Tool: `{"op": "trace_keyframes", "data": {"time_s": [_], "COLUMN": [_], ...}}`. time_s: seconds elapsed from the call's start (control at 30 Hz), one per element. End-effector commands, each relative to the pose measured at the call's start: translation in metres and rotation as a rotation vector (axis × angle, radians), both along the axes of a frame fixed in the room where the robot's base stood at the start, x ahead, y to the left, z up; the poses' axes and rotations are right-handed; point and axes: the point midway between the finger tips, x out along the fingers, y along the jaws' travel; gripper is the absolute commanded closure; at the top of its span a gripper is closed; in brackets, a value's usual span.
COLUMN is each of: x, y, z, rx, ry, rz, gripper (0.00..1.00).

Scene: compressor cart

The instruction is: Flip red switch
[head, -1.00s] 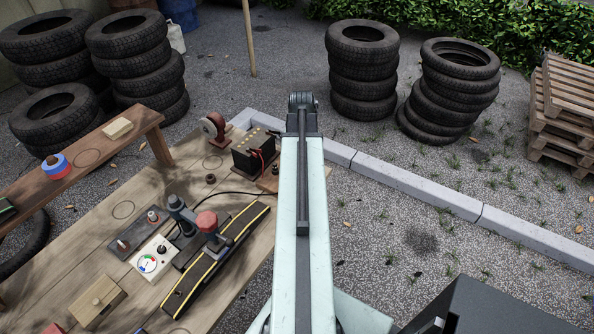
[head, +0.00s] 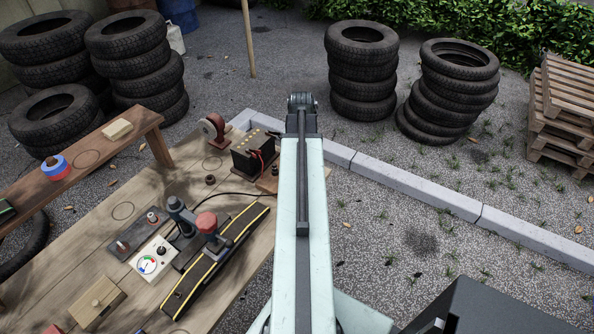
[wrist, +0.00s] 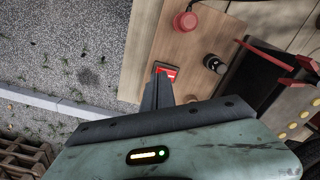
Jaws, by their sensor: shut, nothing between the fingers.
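The red switch (wrist: 167,71) shows in the wrist view as a small red rocker in a dark frame on a wooden board. My gripper (wrist: 158,80) is shut and empty, its fingertips at the near-left edge of the switch and covering part of it. I cannot tell whether they touch. In the head view my arm hides the switch and the gripper.
In the wrist view a red mushroom button (wrist: 185,21) and a black knob (wrist: 212,63) sit on the same board, with red bars (wrist: 275,60) at right. In the head view a black battery-like box (head: 254,152) stands left of my arm.

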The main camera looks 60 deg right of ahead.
Motion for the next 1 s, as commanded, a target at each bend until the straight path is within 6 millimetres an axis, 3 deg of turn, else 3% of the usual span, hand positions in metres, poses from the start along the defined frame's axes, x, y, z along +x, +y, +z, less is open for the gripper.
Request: {"op": "trace_keyframes", "data": {"time_s": [1.0], "x": [0.0009], "y": [0.0006], "z": [-0.0071], "rx": [0.000], "ry": [0.000], "rz": [0.002], "gripper": [1.00]}}
